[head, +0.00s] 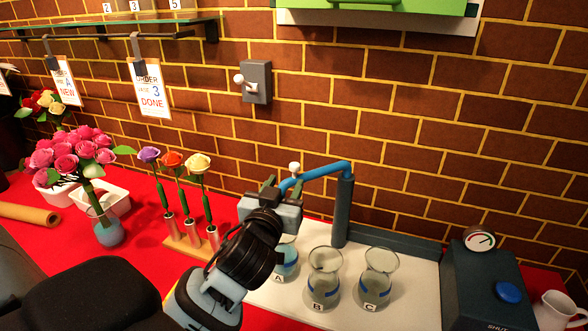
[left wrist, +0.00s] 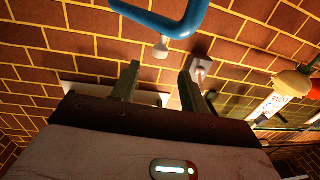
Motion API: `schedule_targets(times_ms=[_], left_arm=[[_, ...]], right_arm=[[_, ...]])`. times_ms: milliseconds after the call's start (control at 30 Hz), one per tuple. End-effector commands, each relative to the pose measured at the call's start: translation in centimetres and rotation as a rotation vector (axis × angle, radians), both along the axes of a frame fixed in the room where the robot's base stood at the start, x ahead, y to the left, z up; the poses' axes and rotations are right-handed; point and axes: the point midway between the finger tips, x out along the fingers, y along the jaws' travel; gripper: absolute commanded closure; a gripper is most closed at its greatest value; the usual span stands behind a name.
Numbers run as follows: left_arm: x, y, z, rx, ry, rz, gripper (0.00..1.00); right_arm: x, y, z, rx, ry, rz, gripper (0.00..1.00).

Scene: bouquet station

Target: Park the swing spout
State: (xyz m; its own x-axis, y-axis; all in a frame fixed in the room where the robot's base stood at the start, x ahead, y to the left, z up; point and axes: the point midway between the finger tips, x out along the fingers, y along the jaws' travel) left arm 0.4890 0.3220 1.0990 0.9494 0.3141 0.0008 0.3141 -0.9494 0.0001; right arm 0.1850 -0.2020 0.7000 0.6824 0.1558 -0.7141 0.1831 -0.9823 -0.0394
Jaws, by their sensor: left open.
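The swing spout (head: 322,171) is a blue pipe. It runs left from the top of a dark upright post (head: 343,212) and bends down at its outer end, above vase A (head: 287,262). A small white knob (head: 294,168) sits on the spout near that end. My left gripper (head: 282,188) is open at the outer end and hides part of it. In the left wrist view the spout (left wrist: 165,22) crosses the top, and the knob (left wrist: 161,49) shows beyond and between the open fingers. I see nothing held between them. My right gripper is not in view.
Vase B (head: 324,283) and vase C (head: 378,280) stand on the white board (head: 418,300). A dark box with a gauge (head: 480,239) and blue button is at right. Flowers in a wooden stand (head: 180,244) and a rose vase (head: 106,233) are at left.

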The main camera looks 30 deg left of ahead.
Motion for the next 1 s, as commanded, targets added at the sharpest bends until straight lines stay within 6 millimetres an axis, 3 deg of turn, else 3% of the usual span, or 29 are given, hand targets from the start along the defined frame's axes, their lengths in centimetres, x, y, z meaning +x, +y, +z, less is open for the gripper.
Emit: schedule_targets(times_ms=[300,500,867,1000], left_arm=[[4.3,1.5,0.3,0.003,-0.003,0.001,0.55],[6.0,2.0,0.2,0.001,-0.002,-0.001,0.55],[6.6,2.2,0.1,0.000,-0.001,-0.001,0.55],[6.6,2.2,0.1,0.000,-0.001,-0.001,0.70]], right_arm=[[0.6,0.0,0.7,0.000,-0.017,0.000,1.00],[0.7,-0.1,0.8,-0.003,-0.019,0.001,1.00],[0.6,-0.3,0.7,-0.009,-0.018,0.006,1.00],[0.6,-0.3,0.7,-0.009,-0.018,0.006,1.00]])
